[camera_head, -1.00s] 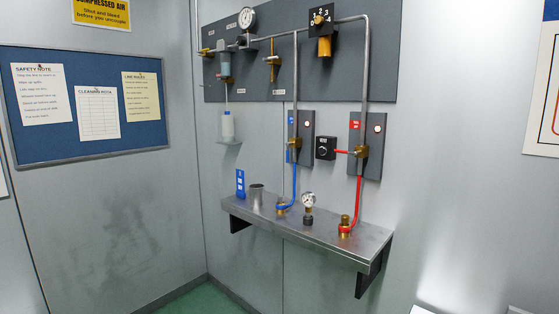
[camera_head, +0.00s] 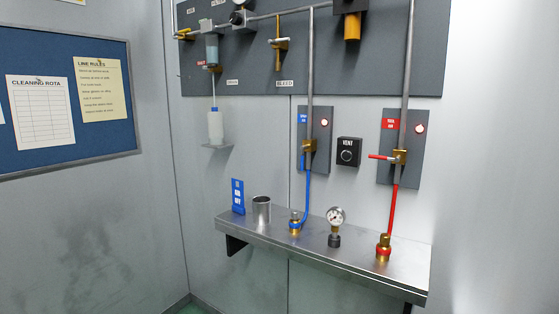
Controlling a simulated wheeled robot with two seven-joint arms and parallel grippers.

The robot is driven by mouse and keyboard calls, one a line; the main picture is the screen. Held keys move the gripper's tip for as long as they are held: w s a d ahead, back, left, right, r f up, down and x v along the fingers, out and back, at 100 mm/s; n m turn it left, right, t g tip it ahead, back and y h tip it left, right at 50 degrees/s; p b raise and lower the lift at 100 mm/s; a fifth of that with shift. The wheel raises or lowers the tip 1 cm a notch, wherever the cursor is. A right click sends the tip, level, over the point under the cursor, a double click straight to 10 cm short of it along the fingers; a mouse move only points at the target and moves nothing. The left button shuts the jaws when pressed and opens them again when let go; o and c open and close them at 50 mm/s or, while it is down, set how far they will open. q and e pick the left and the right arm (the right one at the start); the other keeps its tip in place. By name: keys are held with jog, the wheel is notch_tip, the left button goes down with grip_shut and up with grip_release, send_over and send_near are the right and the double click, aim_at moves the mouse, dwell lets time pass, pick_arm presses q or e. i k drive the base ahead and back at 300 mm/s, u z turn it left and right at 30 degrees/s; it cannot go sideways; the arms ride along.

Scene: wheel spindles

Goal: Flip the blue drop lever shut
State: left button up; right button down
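The blue drop lever (camera_head: 302,161) hangs downward from a brass valve (camera_head: 309,146) on the left grey drop panel (camera_head: 323,155), roughly in line with the vertical pipe. A blue hose (camera_head: 308,195) runs from below this valve to a brass coupling (camera_head: 295,222) on the shelf. A small blue label (camera_head: 303,119) and a round lamp (camera_head: 324,122) sit above the lever. Neither of my grippers is in view, and nothing touches the lever.
A red lever (camera_head: 382,157) on the right drop panel (camera_head: 387,178) points left, across its pipe. A black VENT box (camera_head: 348,151) sits between the panels. The steel shelf (camera_head: 350,252) below carries a cup (camera_head: 261,210), blue stand (camera_head: 238,197) and gauge (camera_head: 335,217).

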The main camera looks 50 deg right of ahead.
aim_at(305, 147)
jog(key=i, duration=0.6)
jog(key=z, duration=1.85)
jog(key=i, duration=0.75)
jog(key=u, duration=1.05)
